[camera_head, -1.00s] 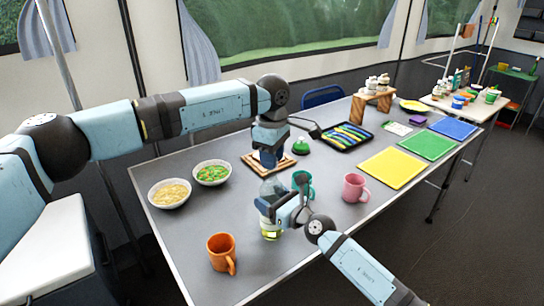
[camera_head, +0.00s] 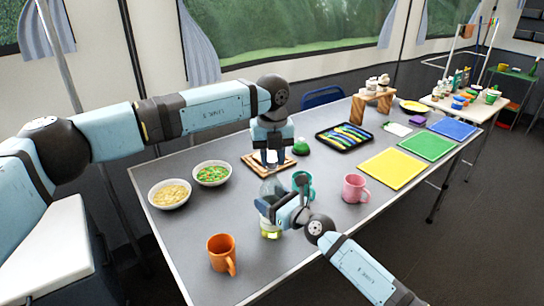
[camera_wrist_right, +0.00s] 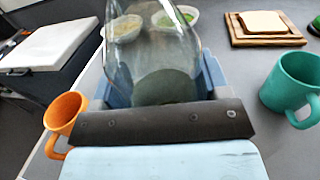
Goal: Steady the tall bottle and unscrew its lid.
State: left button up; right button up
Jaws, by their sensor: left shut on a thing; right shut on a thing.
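The tall clear bottle (camera_head: 270,188) stands upright on the table, with a yellow-green band low down. My right gripper (camera_head: 270,210) is shut around its body from the front right. In the right wrist view the glass bottle (camera_wrist_right: 152,50) rises between the jaws, and its top is cut off by the frame. My left gripper (camera_head: 271,158) points straight down over the bottle's top and is shut on the lid, which its fingers hide. Whether the lid has lifted off the neck cannot be told.
Close by are a teal mug (camera_head: 303,184), an orange mug (camera_head: 221,252), a pink mug (camera_head: 355,188), two bowls (camera_head: 170,194) and a bread board (camera_head: 252,161) behind the left gripper. A pen tray (camera_head: 345,137) and coloured mats (camera_head: 395,168) lie to the right.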

aim_at(272, 159)
pick_arm(q)
jog(key=n, duration=1)
jog(key=shift+r, duration=0.2)
jog(key=shift+r, duration=0.95)
jog(key=shift+r, duration=2)
pick_arm(e)
jog(key=o, duration=1.8)
